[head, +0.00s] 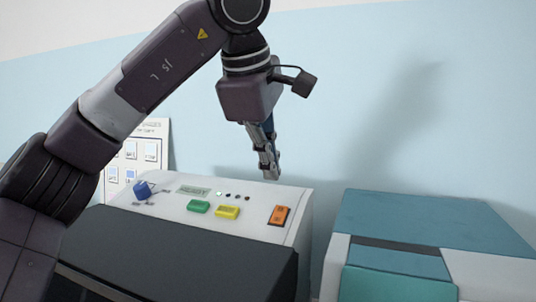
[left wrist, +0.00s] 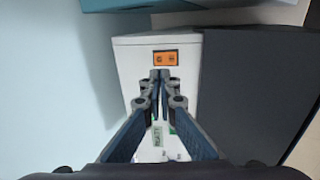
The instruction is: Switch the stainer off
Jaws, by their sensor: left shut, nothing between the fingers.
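The stainer (head: 180,255) is a white and dark grey machine with a sloped control panel in the head view. Its panel carries an orange rocker switch (head: 279,215) at the right end, a green button (head: 198,207), a yellow button (head: 227,212), a blue knob (head: 142,190) and a small display (head: 194,191). My left gripper (head: 271,177) is shut and empty, pointing down above the panel's back edge, apart from the switch. In the left wrist view the closed fingertips (left wrist: 160,73) appear just below the orange switch (left wrist: 166,58). My right gripper is not in view.
A teal and white machine (head: 430,225) stands to the right of the stainer, with a gap between. A white chart (head: 150,150) is behind the stainer at the left. A pale blue wall (head: 400,120) closes off the back.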

